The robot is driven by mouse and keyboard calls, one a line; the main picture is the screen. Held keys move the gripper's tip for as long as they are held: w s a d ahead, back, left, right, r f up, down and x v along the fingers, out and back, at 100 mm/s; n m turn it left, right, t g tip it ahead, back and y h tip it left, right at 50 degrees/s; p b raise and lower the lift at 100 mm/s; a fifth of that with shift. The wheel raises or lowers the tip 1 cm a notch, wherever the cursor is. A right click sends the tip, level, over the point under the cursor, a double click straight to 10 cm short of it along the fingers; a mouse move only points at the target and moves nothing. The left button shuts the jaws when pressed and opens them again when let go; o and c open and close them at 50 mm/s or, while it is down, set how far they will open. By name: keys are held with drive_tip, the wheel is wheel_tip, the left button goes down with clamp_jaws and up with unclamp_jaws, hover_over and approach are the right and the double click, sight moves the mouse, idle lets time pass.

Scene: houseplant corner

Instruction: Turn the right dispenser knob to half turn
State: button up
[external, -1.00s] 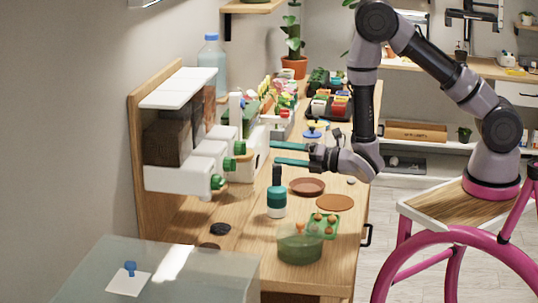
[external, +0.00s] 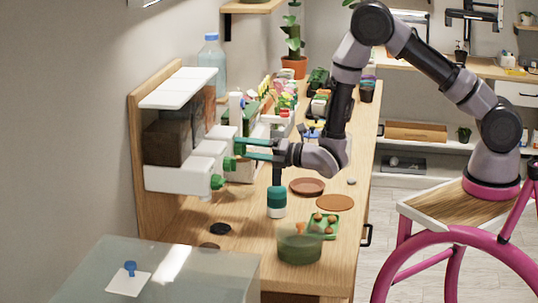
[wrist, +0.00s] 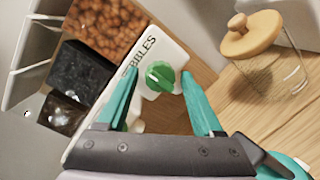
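The dispenser (external: 170,180) stands against the wooden backboard at the left, with green knobs along its white front. The wrist view shows a green knob (wrist: 160,76) on a white front lettered as "PEBBLES", partly covered, below a bin of orange-brown balls (wrist: 105,27). It is the rightmost knob in that view. My gripper (wrist: 159,74) is open, with one teal finger on each side of this knob. No clear contact shows. In the external view my gripper (external: 238,148) reaches the farthest dispenser outlet, and its fingers partly hide that knob.
A glass jar with a wooden lid (wrist: 268,65) stands right of the knob. A teal-topped bottle (external: 277,202) stands below my gripper. Brown saucers (external: 307,187) and a green tray (external: 330,228) lie on the table. A blue-capped bottle (external: 211,65) stands behind the dispenser.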

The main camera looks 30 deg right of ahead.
clamp_jaws()
drive_tip(key=shift+m, duration=0.3)
drive_tip(key=shift+w+d+f+m+g+y, duration=0.1)
drive_tip(key=shift+m+g+y, duration=0.4)
drive_tip(key=shift+m, duration=4.35)
drive_tip(key=shift+s+f+m+g+y, duration=0.1)
drive_tip(key=shift+m+g+y, duration=0.45)
drive_tip(key=shift+m, duration=4.35)
drive_tip(key=shift+w+d+f+m+g+y, duration=0.1)
drive_tip(key=shift+m+g+y, duration=0.4)
drive_tip(key=shift+m, duration=4.35)
